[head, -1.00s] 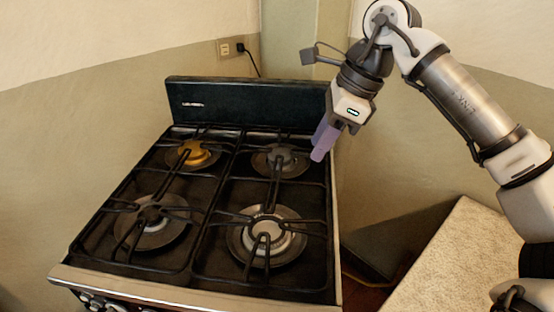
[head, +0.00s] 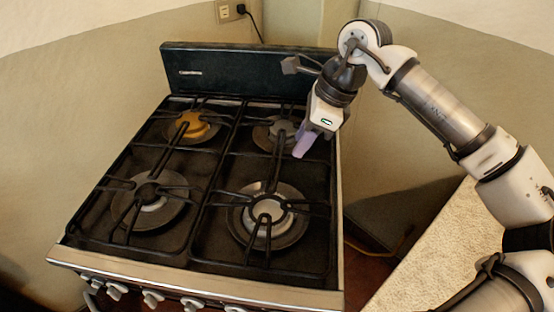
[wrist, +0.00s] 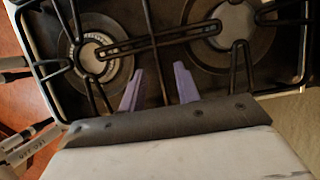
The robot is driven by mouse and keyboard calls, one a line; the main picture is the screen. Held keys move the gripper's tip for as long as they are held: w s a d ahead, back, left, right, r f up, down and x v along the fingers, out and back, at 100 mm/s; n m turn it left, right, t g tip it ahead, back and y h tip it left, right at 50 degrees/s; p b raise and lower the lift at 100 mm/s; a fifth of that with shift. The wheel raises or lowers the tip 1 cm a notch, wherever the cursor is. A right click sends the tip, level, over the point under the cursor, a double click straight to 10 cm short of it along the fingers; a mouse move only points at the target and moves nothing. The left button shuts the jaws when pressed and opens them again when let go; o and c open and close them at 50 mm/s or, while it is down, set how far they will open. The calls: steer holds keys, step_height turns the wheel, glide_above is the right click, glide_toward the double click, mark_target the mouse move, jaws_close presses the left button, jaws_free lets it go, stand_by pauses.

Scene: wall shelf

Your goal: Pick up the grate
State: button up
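The stove top carries black wire grates. The right grate (head: 277,186) spans the two right burners and lies in place; in the wrist view its bars (wrist: 160,43) run across the upper part. The left grate (head: 172,160) lies over the two left burners. My gripper (head: 302,146) is above the right side of the stove, by the back right burner, pointing down. In the wrist view its two purple fingers (wrist: 160,85) are apart with nothing between them. The fingers show over the stove near the grate; whether they touch it cannot be told.
The stove's dark back panel (head: 245,72) stands behind the burners. A brass burner cap (head: 192,124) is at the back left. Knobs (head: 153,299) line the front. A pale speckled surface (head: 435,255) is at the right, past a gap beside the stove.

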mark_target(295, 158)
steer(key=p+x, duration=0.1)
steer(key=x, duration=0.3)
steer(key=shift+s+f, duration=0.15)
steer(key=shift+f, duration=0.1)
jaws_close()
steer(key=shift+r, duration=0.1)
stand_by(1.1)
